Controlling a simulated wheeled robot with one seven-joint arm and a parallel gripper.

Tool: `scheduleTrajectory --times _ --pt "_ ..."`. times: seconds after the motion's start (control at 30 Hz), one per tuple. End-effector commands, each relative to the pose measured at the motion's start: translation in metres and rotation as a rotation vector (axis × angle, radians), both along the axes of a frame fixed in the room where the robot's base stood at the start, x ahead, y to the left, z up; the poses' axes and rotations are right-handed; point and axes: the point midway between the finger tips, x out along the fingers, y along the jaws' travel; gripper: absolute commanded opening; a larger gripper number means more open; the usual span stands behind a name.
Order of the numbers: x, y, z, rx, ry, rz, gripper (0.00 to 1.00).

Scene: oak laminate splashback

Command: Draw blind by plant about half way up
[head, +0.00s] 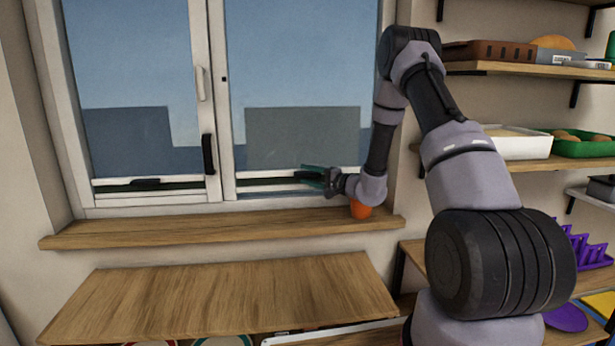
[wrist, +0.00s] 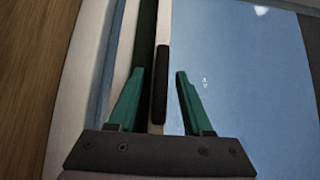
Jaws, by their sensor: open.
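The right window's blind (head: 290,65) hangs almost to the bottom of its pane, with a pale bottom rail (head: 262,182). In the wrist view the blind's sheet (wrist: 245,70) is light blue, and its rail carries a black grip (wrist: 160,85). An orange pot (head: 360,210) stands on the sill at the right; my forearm hides any plant in it. My gripper (head: 306,173) is at the right blind's lower edge, left of the pot. In the wrist view its green fingers (wrist: 160,72) are open, one either side of the grip, with a gap at least on the right.
The left window has a similar lowered blind (head: 135,70) with a black grip (head: 146,184). A black window handle (head: 208,154) sits on the frame between the panes. The wooden sill (head: 200,229) is mostly clear. Shelves with trays (head: 515,143) stand at the right.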

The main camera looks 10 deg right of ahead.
Motion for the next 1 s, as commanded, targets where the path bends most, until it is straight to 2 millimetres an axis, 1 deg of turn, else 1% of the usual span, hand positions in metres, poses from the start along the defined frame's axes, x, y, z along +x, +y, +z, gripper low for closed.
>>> scheduleTrajectory --times 0.27,0.3,0.33,0.37,0.4,0.43,1.0 --pt "0.0014 0.0016 0.0 0.001 0.001 0.0 0.5" --pt "0.0014 0.0016 0.0 0.001 0.001 0.0 0.42" --pt "0.0013 0.0015 0.0 0.001 0.001 0.0 0.31" --pt "0.0013 0.0015 0.0001 0.001 0.001 0.0 0.19" --pt "0.0013 0.0015 0.0001 0.001 0.001 0.0 0.04" --pt "0.0013 0.0015 0.0001 0.001 0.001 0.0 0.0" --pt "0.0011 0.0012 -0.0002 0.0 0.001 0.0 0.0"
